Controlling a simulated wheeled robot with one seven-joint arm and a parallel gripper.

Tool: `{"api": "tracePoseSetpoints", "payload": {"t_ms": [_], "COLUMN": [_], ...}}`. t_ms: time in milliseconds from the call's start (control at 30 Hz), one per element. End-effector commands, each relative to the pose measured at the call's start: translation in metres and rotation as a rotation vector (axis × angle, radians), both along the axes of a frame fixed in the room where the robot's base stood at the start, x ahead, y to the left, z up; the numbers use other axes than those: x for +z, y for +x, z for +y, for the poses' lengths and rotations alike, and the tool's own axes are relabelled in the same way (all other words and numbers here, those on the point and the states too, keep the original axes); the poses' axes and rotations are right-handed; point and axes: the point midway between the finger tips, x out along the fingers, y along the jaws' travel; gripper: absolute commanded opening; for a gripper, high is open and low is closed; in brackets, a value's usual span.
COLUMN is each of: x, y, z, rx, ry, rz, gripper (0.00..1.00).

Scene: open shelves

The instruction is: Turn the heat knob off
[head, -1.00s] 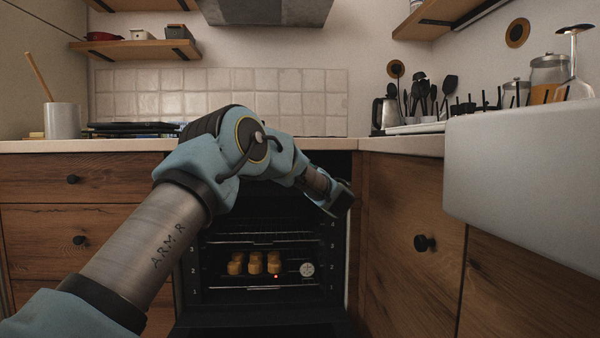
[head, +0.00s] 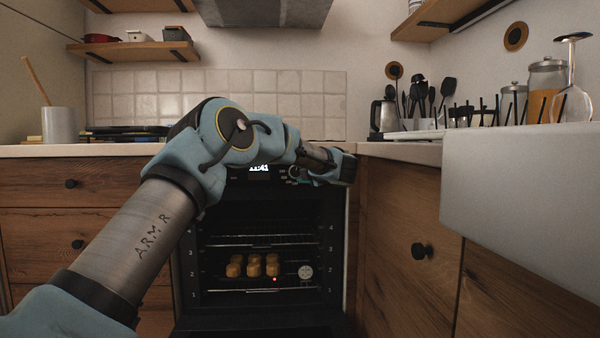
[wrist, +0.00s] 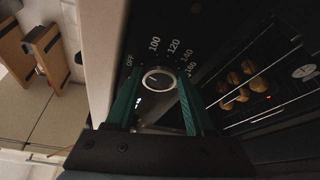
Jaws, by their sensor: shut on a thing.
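The heat knob (wrist: 158,80) is a round dark dial with a pale rim on the black oven panel, in the middle of the wrist view. Printed marks around it read OFF, 100, 120, 140 and 160. Its exact pointer setting is too small to tell. My gripper (wrist: 160,87) is shut on the knob, with one green finger on each side of it. In the head view, my gripper (head: 318,177) is at the right end of the oven's control panel, and my arm hides part of that panel.
The oven (head: 262,220) has its door lowered, with several golden baked pieces (head: 253,266) and a round dial (head: 305,272) on a rack inside. Wooden drawers (head: 400,245) and a white sink (head: 520,190) are at right.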

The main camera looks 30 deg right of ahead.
Motion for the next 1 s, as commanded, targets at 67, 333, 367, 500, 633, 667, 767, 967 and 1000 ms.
{"api": "tracePoseSetpoints", "payload": {"t_ms": [67, 333, 367, 500, 633, 667, 767, 967, 1000], "x": [0.0006, 0.0017, 0.0018, 0.0017, 0.0017, 0.0016, 0.0016, 0.0015, 0.0015], "y": [0.0011, 0.0013, 0.0013, 0.0011, 0.0011, 0.0012, 0.0012, 0.0012, 0.0012], "z": [0.0014, 0.0020, 0.0019, 0.0020, 0.0022, 0.0022, 0.0023, 0.0023, 0.0023], "rx": [0.002, 0.002, 0.002, 0.002, 0.002, 0.002, 0.002, 0.002, 0.002], "ry": [-0.054, -0.201, -0.212, -0.252, -0.271, -0.274, -0.280, -0.281, -0.281], "rz": [0.026, 0.095, 0.101, 0.120, 0.130, 0.131, 0.133, 0.134, 0.134], "gripper": [0.00, 0.00, 0.00, 0.00, 0.00, 0.00, 0.00, 0.00, 0.00]}}
